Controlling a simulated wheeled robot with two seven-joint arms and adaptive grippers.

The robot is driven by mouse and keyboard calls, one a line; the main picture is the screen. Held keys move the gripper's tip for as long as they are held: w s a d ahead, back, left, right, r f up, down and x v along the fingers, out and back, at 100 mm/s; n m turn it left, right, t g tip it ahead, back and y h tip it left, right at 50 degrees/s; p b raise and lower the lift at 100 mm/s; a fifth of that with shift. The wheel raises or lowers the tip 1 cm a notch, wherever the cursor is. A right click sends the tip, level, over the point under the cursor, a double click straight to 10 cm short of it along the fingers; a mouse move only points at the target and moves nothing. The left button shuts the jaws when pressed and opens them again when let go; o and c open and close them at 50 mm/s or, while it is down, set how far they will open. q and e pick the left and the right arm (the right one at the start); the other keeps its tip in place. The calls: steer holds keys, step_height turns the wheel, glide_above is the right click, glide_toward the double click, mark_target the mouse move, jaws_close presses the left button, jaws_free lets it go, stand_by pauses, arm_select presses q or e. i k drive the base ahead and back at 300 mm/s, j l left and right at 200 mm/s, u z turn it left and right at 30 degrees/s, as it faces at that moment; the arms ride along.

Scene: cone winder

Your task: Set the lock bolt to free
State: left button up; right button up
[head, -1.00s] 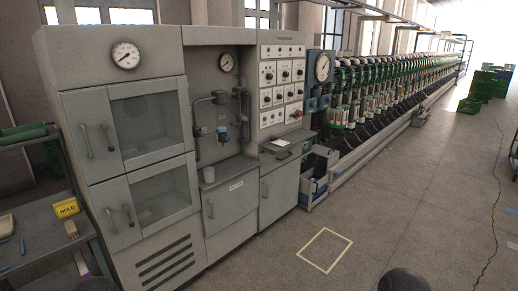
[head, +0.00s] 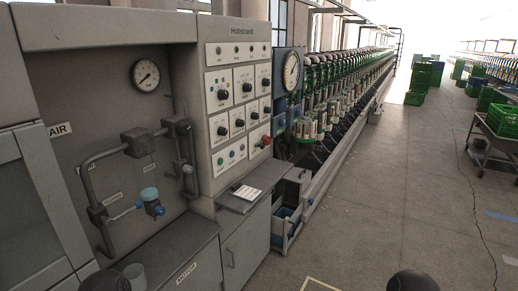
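I cannot make out a lock bolt in the head view. The grey cabinet (head: 95,95) fills the left side, with a gauge (head: 146,75), grey pipework (head: 95,180) and small blue-tipped handles on the pipes in its recess. The control panel (head: 238,100) beside it carries several black knobs, coloured buttons and a red knob (head: 265,142). To its right the cone winder (head: 330,105) runs back in a long row, with a large dial (head: 291,71) at its near end. Neither of my grippers is in view; two dark rounded parts at the bottom edge seem to be mine.
A notepad (head: 246,192) lies on the ledge below the panel. A cup (head: 135,275) stands at the recess's front. Open bins (head: 284,232) stand by the winder's near end. The floor (head: 400,200) to the right is clear, up to a cart (head: 490,140) with green crates.

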mark_target(260, 144)
steer(key=i+u, duration=0.1)
steer(key=u, duration=0.15)
steer(key=i+l+u, duration=0.15)
steer(key=l+u, duration=0.15)
steer(key=i+l+u, duration=0.15)
steer(key=l+u, duration=0.45)
steer(key=l, duration=0.2)
steer(key=i, duration=0.05)
